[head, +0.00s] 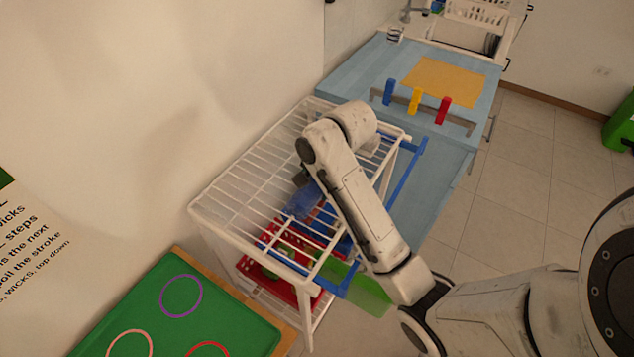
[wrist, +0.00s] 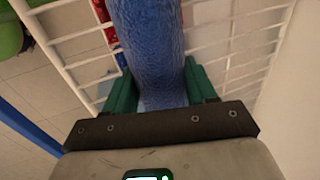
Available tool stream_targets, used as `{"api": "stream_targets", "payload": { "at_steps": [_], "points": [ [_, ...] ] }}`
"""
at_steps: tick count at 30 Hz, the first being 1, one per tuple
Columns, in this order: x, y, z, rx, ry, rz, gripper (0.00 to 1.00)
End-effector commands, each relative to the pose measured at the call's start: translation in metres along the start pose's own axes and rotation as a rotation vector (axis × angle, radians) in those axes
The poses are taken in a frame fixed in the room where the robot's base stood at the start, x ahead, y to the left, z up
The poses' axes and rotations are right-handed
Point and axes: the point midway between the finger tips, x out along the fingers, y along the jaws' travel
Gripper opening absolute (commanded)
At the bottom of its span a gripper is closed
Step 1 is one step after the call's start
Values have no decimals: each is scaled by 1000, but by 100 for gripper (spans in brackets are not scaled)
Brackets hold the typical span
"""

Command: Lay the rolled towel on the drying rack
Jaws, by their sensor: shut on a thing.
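The rolled towel (wrist: 150,50) is blue and textured. In the wrist view it lies between the green fingers of my gripper (wrist: 160,88), which is shut on it. Its far end runs out of the top of that view. The white wire drying rack (head: 250,170) stands against the wall in the head view, and its bars (wrist: 75,65) show behind the towel in the wrist view. In the head view a blue end of the towel (head: 302,202) shows over the rack's bars, beside my arm. My arm hides most of the gripper there. I cannot tell whether towel and bars touch.
Red baskets (head: 285,285) and a green bin (head: 365,292) sit below the rack's top. A green board (head: 180,325) lies in front. A blue bar (head: 405,175) runs along the rack's right side.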

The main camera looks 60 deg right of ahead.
Motion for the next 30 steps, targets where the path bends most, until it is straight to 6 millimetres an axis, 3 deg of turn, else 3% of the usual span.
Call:
{"api": "stream_targets", "payload": {
  "at_steps": [2, 3, 5, 17, 20, 24, 30],
  "points": [
    [2, 0, 0, 0, -1, 0, 22],
    [2, 0, 0, 0, 0, 0, 60],
    [2, 0, 0, 0, 0, 0, 66],
    [-9, -1, 0, -1, 1, -1, 67],
    [-24, -1, 0, -2, 2, -3, 67],
    [-59, -3, 0, 0, 0, -1, 67],
    [-82, -2, 0, 1, -1, 0, 67]
  ]
}}
